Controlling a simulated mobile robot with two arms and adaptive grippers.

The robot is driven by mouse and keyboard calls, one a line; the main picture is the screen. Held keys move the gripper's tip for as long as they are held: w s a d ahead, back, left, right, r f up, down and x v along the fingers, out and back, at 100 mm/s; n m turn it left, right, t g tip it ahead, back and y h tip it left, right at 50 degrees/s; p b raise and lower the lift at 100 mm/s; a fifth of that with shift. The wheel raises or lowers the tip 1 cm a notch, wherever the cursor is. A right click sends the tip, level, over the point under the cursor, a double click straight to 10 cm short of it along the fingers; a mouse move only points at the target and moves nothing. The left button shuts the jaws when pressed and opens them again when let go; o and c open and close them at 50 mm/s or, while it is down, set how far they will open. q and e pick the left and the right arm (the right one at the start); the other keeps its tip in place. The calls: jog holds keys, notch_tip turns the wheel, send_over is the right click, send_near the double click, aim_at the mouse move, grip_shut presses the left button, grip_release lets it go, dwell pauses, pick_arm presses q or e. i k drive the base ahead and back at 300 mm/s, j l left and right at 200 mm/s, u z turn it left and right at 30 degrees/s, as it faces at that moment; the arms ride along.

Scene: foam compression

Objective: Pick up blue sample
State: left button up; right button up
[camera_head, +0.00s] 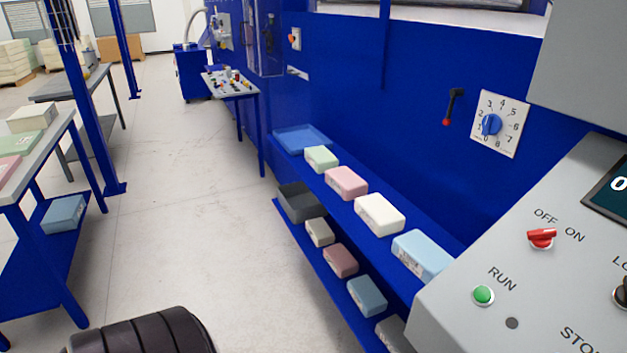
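A light blue block (421,254) lies on the upper blue shelf along the machine, at the near end of a row. A darker grey-blue block (367,296) lies on the lower shelf beneath it. Another grey-blue block (64,214) lies on the lower shelf of the table at the left. Which of these is the blue sample, I cannot tell. Neither of my grippers is in view; only a dark ribbed part, apparently of my own body, shows at the bottom left.
The upper shelf also holds white (380,213), pink (346,182) and green (321,158) blocks and a blue tray (301,139). A control panel (456,322) fills the near right. The floor (190,200) between table and shelves is clear.

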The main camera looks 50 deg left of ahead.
aim_at(367, 297)
jog(key=u, duration=1.35)
